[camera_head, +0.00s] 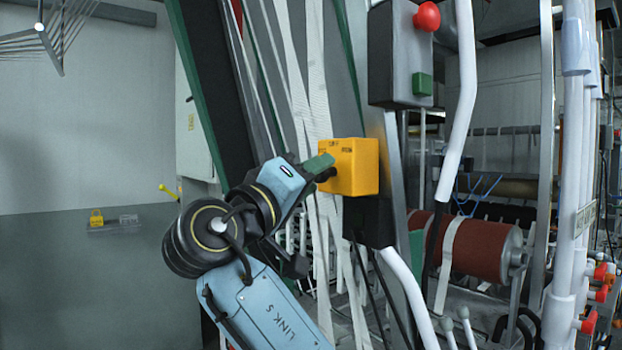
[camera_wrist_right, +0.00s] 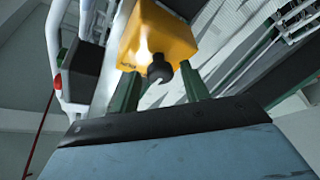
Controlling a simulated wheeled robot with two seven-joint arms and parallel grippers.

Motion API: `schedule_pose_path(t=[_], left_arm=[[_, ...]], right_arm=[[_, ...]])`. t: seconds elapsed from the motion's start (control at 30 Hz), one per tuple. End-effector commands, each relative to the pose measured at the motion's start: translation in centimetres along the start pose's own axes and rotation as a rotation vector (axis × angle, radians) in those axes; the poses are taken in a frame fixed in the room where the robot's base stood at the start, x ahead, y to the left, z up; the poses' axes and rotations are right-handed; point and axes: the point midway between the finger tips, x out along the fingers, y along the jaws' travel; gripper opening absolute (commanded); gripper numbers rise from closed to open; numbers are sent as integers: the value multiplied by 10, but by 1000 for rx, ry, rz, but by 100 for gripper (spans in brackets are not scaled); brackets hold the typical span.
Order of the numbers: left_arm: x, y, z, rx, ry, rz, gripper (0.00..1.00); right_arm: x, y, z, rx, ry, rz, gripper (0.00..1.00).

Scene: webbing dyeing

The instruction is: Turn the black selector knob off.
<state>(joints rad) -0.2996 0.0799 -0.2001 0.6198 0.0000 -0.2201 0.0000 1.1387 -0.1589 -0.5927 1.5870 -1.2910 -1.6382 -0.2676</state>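The black selector knob (camera_wrist_right: 159,68) sticks out from the face of a yellow box (camera_head: 356,166), which carries small dark lettering. The yellow box also shows in the right wrist view (camera_wrist_right: 160,35). My right gripper (camera_head: 322,168) is at the face of the box, its green fingers partly hiding the knob in the head view. In the right wrist view the two green fingers (camera_wrist_right: 160,88) stand apart, one on each side of the knob, with visible gaps beside it. I cannot tell the knob's exact setting. My left gripper is not in view.
Above the yellow box is a grey box with a red button (camera_head: 427,16) and a green button (camera_head: 422,84). White webbing straps (camera_head: 318,90) hang behind my gripper. White pipes (camera_head: 460,100) run close on the right. A red-brown roller (camera_head: 470,246) stands farther right.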

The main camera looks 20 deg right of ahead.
Motion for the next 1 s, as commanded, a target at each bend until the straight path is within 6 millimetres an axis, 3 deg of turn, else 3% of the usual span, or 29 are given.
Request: schedule_pose_path(t=[0.33,0.47,0.8,1.0], left_arm=[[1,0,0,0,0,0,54],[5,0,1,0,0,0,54],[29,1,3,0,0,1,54],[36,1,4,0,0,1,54]], right_arm=[[-2,0,0,0,1,0,52],[-14,-2,0,2,3,-3,52],[-87,-3,1,2,3,-4,52],[-120,-2,0,-1,2,-1,52]])
